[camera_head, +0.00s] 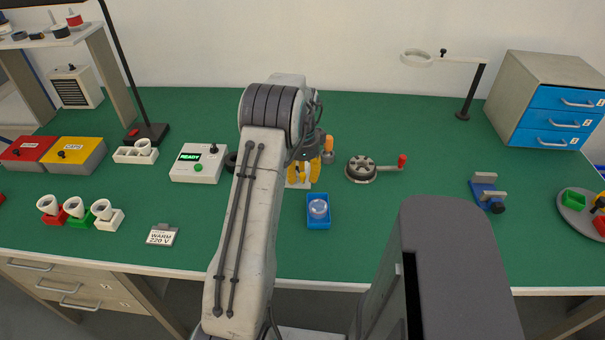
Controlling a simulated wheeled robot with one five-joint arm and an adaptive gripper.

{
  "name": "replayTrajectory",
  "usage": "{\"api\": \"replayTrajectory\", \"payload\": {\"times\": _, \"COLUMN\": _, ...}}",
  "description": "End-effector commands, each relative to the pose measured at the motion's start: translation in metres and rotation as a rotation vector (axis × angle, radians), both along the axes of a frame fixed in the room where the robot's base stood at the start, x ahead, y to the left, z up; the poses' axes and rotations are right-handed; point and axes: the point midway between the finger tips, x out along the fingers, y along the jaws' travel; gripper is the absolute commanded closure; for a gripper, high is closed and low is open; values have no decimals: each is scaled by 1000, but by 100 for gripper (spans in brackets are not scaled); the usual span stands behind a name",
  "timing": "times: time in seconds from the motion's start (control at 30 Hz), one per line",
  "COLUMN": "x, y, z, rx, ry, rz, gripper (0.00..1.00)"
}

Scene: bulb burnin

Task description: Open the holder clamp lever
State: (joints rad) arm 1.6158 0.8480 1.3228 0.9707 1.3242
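My gripper (304,172) has yellow fingers and is at the middle of the green bench, pointing down over a small white-based fixture (298,184). The fixture is mostly hidden behind my gripper and arm. A short orange knob or handle (328,143) on a grey base shows just right of my gripper. I cannot tell whether it is the clamp lever or whether my gripper touches it. The fingers are partly hidden and small, so whether they are open or holding anything is unclear.
A blue tray with a clear bulb (318,208) is in front of my gripper. A crank wheel with a red handle (362,168) stands to the right. A white box reading READY (186,164) is left of my arm. A blue vise (486,190) is farther right.

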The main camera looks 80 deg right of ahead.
Motion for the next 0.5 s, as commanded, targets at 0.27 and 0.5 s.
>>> {"api": "replayTrajectory", "payload": {"times": 0.27, "x": 0, "y": 0, "z": 0, "rx": 0, "ry": 0, "rz": 0, "gripper": 86}}
{"api": "replayTrajectory", "payload": {"times": 0.5, "x": 0, "y": 0, "z": 0, "rx": 0, "ry": 0, "rz": 0, "gripper": 100}}
